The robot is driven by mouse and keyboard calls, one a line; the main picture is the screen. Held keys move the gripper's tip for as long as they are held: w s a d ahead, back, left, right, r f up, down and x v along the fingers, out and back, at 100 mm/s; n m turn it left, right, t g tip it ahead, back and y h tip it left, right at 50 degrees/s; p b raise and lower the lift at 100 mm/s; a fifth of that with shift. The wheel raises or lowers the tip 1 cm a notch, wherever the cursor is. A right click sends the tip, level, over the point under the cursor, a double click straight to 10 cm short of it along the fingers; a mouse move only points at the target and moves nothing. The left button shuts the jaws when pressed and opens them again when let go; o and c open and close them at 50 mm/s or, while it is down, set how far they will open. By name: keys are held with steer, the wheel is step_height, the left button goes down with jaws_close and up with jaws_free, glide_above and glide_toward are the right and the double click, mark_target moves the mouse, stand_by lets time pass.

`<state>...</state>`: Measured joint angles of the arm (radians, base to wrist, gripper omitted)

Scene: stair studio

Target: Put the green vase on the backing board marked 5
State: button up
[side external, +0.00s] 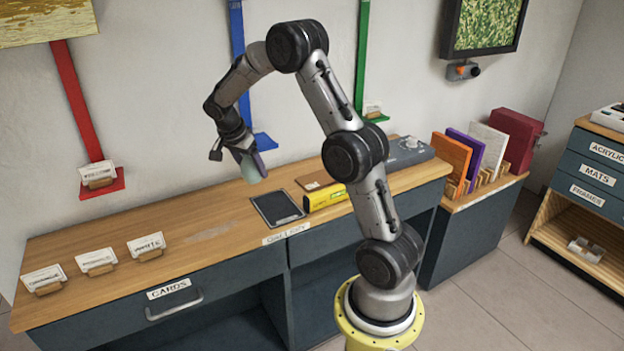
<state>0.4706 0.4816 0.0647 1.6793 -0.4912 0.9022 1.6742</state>
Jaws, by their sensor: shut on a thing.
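My gripper (238,151) is above the back of the wooden counter, near the wall and the blue strip. It is shut on a small pale green thing, which I take to be the green vase (250,173). The vase hangs tilted below the fingers, apart from the counter, and is partly hidden by them. Upright boards in orange (451,159), purple (466,152) and white (487,148) stand in a slotted rack at the right. No number 5 can be read on any board.
A dark tablet (277,208), a yellow box (324,196) and a grey device (404,153) lie on the counter (200,222). Card holders (96,262) stand at its left. Red, blue and green strips with small ledges hang on the wall. The counter's middle left is clear.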

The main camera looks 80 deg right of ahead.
steer(key=s+d+r+m+g, duration=0.1)
steer(key=s+d+m, duration=0.3)
steer(key=s, duration=0.5)
steer(key=s+d+r+m+g, duration=0.1)
steer(key=s+d+m, duration=0.1)
steer(key=s+d, duration=0.6)
steer(key=y, duration=0.1)
glide_toward(322, 177)
steer(key=shift+s+d+f, duration=0.45)
steer(key=shift+s+f, duration=0.1)
steer(key=shift+s, duration=0.2)
steer(key=shift+w+d+f, duration=0.1)
steer(key=shift+f, duration=1.6)
steer(key=shift+f, duration=0.15)
steer(key=o, duration=1.4)
